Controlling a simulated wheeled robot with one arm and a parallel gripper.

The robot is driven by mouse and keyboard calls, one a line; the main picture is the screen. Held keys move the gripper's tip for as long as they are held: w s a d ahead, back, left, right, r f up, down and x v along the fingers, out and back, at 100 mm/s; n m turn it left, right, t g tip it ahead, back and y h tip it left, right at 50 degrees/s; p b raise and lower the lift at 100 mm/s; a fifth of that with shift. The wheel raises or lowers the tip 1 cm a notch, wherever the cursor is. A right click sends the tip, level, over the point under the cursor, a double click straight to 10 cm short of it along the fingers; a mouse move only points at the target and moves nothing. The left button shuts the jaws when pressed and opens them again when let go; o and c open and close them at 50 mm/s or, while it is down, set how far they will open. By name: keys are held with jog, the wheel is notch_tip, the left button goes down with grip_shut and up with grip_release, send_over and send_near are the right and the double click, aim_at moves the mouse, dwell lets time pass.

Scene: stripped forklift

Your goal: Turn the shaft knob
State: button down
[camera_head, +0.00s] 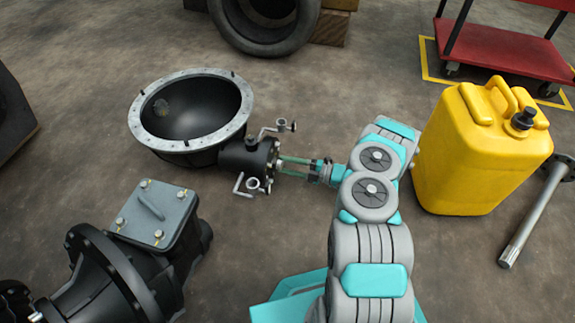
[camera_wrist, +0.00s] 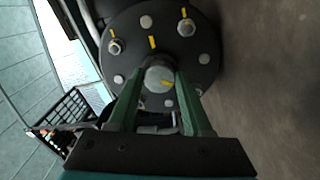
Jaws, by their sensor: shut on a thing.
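The shaft knob (camera_wrist: 159,79) is a small round grey end with a yellow mark, at the centre of a dark round flange (camera_wrist: 200,60) in the wrist view. The flange carries several bolts and further yellow marks. My gripper (camera_wrist: 159,88) is shut on the knob, one green finger on each side. In the head view my gripper (camera_head: 283,166) reaches left to the end of a black cylindrical housing (camera_head: 238,157) joined to a large bowl-shaped casing (camera_head: 190,142). The knob is hidden by the fingers there.
A yellow canister (camera_head: 478,160) stands close right of my arm. A metal shaft (camera_head: 535,215) lies beyond it. A dark gearbox-like unit (camera_head: 130,255) sits at lower left. A tyre (camera_head: 265,20) and red cart (camera_head: 505,48) are behind. Small cranked levers (camera_head: 250,186) flank the housing.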

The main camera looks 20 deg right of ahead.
jog(key=m, duration=0.4)
jog(key=shift+f, duration=0.15)
jog(key=shift+m, duration=2.2)
jog(key=shift+c, duration=1.6)
grip_release()
jog(key=shift+s, duration=0.1)
jog(key=shift+p+v, duration=0.6)
jog(key=shift+v, duration=3.25)
